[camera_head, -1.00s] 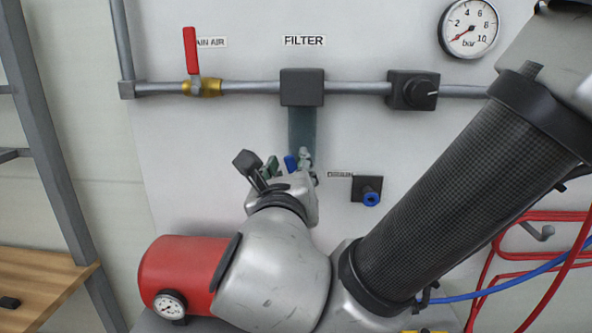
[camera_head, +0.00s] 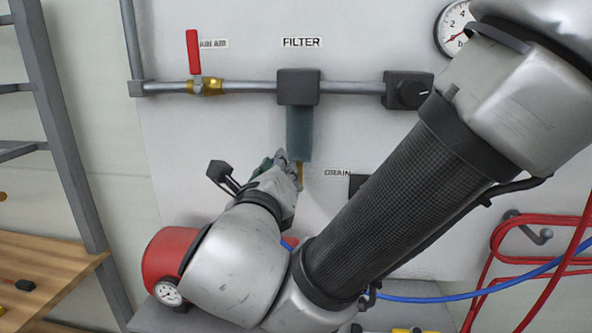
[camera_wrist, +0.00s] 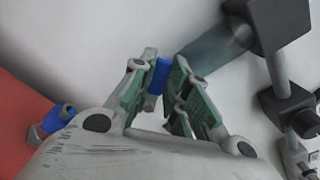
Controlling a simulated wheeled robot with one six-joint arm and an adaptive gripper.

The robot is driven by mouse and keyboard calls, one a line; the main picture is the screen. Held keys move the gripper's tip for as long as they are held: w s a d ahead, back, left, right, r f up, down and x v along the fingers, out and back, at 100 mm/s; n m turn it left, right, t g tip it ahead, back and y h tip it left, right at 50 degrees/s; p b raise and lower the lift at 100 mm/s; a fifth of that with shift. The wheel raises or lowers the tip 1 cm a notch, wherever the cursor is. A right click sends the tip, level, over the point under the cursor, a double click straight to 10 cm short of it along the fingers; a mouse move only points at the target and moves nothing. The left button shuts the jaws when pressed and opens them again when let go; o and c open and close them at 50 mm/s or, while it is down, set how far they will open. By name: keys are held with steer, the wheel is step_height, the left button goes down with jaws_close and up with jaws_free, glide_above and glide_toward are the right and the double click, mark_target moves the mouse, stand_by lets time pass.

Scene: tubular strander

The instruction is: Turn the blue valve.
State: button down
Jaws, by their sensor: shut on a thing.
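The blue valve (camera_wrist: 158,77) shows in the wrist view as a small blue handle between the green finger pads. My gripper (camera_wrist: 160,82) is shut on it. In the head view my gripper (camera_head: 284,164) is just below the grey-blue filter bowl (camera_head: 299,132) and hides the blue valve. A brass stub (camera_head: 299,171) shows under the bowl, beside the fingers. How far the valve is turned cannot be seen.
Above are a horizontal grey pipe (camera_head: 245,87), a red-handled valve (camera_head: 193,52) and a black regulator (camera_head: 407,90). A red tank (camera_head: 165,251) with a gauge is at lower left. Red and blue hoses hang at right. A wooden bench (camera_head: 40,275) stands at left.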

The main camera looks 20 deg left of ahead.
steer(key=shift+s+a+f+n, duration=0.1)
steer(key=shift+a+f+n, duration=0.4)
steer(key=shift+n, duration=1.1)
steer(key=shift+s+a+f+n, duration=0.2)
steer(key=shift+f+n, duration=0.5)
steer(key=shift+n, duration=0.9)
steer(key=shift+s+a+f+n, duration=0.1)
steer(key=shift+a+f+n, duration=0.4)
steer(key=shift+n, duration=1.1)
steer(key=shift+d+f, duration=0.15)
steer(key=c, duration=1.4)
jaws_free()
steer(key=shift+w, duration=0.1)
